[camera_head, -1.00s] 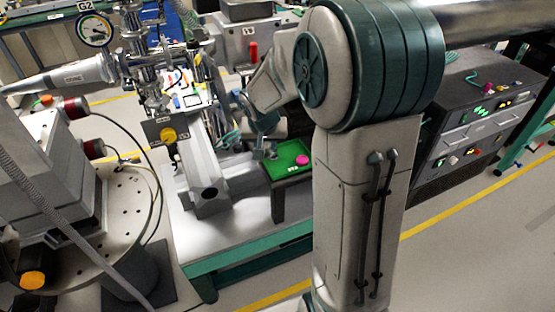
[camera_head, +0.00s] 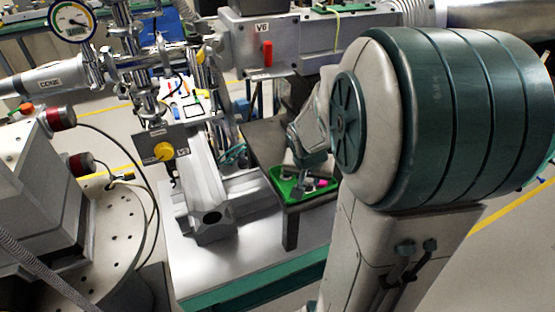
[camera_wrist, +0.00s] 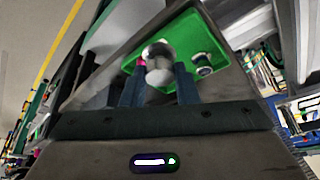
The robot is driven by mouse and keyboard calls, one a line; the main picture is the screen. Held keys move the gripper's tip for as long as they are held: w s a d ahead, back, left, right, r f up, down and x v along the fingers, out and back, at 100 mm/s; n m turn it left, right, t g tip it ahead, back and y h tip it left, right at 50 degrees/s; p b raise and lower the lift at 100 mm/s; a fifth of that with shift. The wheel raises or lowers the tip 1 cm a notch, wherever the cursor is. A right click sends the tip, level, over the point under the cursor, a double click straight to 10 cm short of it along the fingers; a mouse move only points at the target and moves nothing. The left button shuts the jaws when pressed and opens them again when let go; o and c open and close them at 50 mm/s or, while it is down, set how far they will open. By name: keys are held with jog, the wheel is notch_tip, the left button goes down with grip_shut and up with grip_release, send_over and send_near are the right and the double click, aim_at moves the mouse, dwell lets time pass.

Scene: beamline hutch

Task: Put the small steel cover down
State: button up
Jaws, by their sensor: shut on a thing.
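My gripper (camera_wrist: 157,80) is shut on the small steel cover (camera_wrist: 159,67), a round shiny piece between the two fingertips in the wrist view. The cover is over the green tray (camera_wrist: 190,36). Whether it touches the tray floor cannot be told. In the head view my gripper (camera_head: 306,178) is at the green tray (camera_head: 279,181), small and partly hidden by my arm. I cannot make out the cover clearly there.
A pink piece (camera_head: 322,183) lies in the tray; in the wrist view it is mostly hidden behind a finger. A small round dark-and-silver piece (camera_wrist: 202,66) sits to the right of the cover. A grey rail (camera_head: 207,195) stands left of the tray.

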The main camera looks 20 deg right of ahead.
jog(key=w+f, duration=0.1)
jog(key=w, duration=0.1)
jog(key=w+f, duration=0.1)
jog(key=w, duration=0.1)
jog(key=w+a+f, duration=0.1)
jog(key=w, duration=0.1)
jog(key=shift+f+b, duration=0.25)
jog(key=shift+b, duration=0.15)
jog(key=shift+d+f+b, duration=0.1)
jog(key=shift+f+b, duration=0.45)
jog(key=shift+f, duration=1.5)
jog(key=shift+f, duration=0.2)
jog(key=o, duration=1)
jog(key=shift+r, duration=0.1)
jog(key=shift+c, duration=0.2)
